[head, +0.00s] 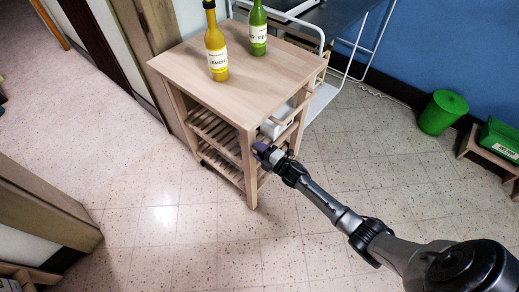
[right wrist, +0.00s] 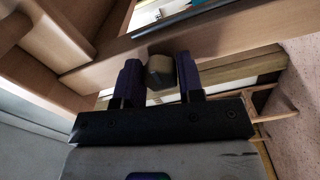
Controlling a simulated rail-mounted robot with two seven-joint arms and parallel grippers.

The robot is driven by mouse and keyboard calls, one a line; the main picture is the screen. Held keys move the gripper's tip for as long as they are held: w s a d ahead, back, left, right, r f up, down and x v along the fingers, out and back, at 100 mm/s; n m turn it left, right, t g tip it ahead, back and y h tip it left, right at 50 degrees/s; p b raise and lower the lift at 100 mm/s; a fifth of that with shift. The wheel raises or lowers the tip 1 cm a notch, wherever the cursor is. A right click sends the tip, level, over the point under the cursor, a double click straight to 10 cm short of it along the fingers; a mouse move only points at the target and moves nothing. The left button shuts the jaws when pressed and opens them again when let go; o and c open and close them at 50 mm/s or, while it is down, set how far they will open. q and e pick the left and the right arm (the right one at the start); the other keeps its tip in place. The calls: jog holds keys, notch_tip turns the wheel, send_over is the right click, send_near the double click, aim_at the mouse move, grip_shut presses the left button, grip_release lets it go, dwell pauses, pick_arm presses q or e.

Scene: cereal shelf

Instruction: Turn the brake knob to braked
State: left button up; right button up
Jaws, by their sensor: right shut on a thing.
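A wooden kitchen cart (head: 180,62) stands in the middle of the head view. My right gripper (head: 264,152) reaches the cart's near right corner post, below the top. In the right wrist view, the dark fingers of this gripper (right wrist: 160,82) are shut on the brake knob, a small brownish-grey block (right wrist: 160,70), with one finger on each side. The knob sits against a wooden rail (right wrist: 105,73) of the cart. In the head view the knob is hidden by the gripper, and its turn angle cannot be told. My left gripper is not in view.
A yellow lemon bottle (head: 216,45) and a green bottle (head: 258,30) stand upright on the cart top. A white metal frame (head: 325,95) stands close behind the cart. A green bin (head: 442,112) is at the right wall. The tiled floor in front is clear.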

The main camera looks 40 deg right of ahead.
dwell(0.6)
jog(key=o, duration=0.9)
jog(key=s+p, duration=0.1)
jog(key=s, duration=0.3)
jog(key=s+d+p, duration=0.1)
jog(key=s, duration=0.4)
jog(key=s+d+p, duration=0.1)
jog(key=s, duration=0.3)
jog(key=shift+s+d, duration=0.1)
jog(key=shift+s, duration=0.25)
jog(key=shift+m, duration=0.4)
